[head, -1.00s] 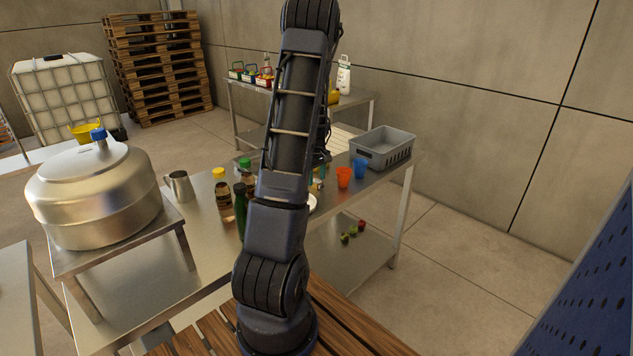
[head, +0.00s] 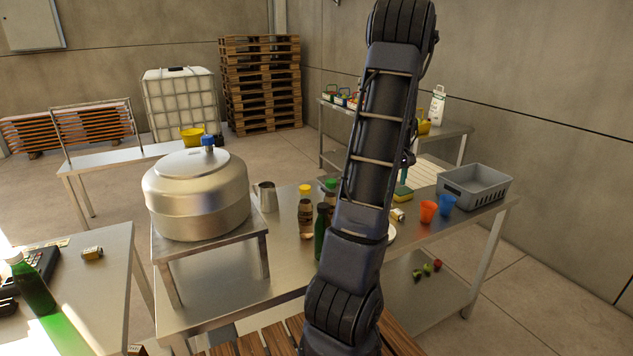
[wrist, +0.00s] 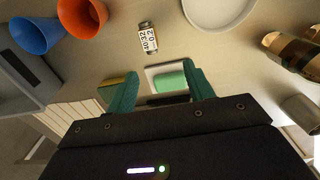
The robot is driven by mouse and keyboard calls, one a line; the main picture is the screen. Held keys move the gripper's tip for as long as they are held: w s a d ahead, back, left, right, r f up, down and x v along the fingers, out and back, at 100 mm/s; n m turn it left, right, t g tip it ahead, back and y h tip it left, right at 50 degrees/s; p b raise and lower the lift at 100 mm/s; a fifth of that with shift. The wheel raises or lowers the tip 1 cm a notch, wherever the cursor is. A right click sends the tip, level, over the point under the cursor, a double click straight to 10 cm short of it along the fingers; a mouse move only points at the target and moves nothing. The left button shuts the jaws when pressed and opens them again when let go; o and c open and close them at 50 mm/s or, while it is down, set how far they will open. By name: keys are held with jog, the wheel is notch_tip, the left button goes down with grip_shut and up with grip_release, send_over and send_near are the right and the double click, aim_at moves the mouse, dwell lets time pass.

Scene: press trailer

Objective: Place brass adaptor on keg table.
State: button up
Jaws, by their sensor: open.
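A small brass-coloured piece with a white printed label (wrist: 148,38) lies on the steel worktable, ahead of my gripper in the wrist view. What looks like the same piece (head: 397,214) shows beside my arm in the head view. A similar small brass-coloured piece (head: 92,253) lies on the left table (head: 100,300). I cannot tell which is the brass adaptor. A silver keg-like vessel (head: 197,195) with a blue cap stands on a low steel stand (head: 212,247). My gripper (wrist: 162,90) is open above the worktable, its teal fingers apart with nothing gripped; my arm mostly hides it in the head view.
Orange (head: 428,211) and blue (head: 447,205) cups and a grey crate (head: 475,186) stand right of my arm. Bottles (head: 305,215) and a metal jug (head: 265,196) stand left of it. A white plate (wrist: 218,10) lies near the labelled piece. A green bottle (head: 32,285) is on the left table.

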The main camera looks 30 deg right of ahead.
jog(key=a+r+t, duration=0.1)
jog(key=a+r, duration=0.4)
jog(key=a, duration=0.4)
jog(key=w+a+r+h, duration=0.1)
jog(key=a+r, duration=0.3)
jog(key=a, duration=0.5)
jog(key=a+r+t, duration=0.1)
jog(key=a+r, duration=0.4)
jog(key=a, duration=0.4)
jog(key=s+a+r+t, duration=0.1)
jog(key=s+a, duration=0.6)
jog(key=a, duration=0.3)
jog(key=s+a+r+t+y, duration=0.1)
jog(key=s+a+r, duration=0.1)
jog(key=s+a, duration=0.6)
jog(key=shift+a+t, duration=0.3)
jog(key=shift+a, duration=0.75)
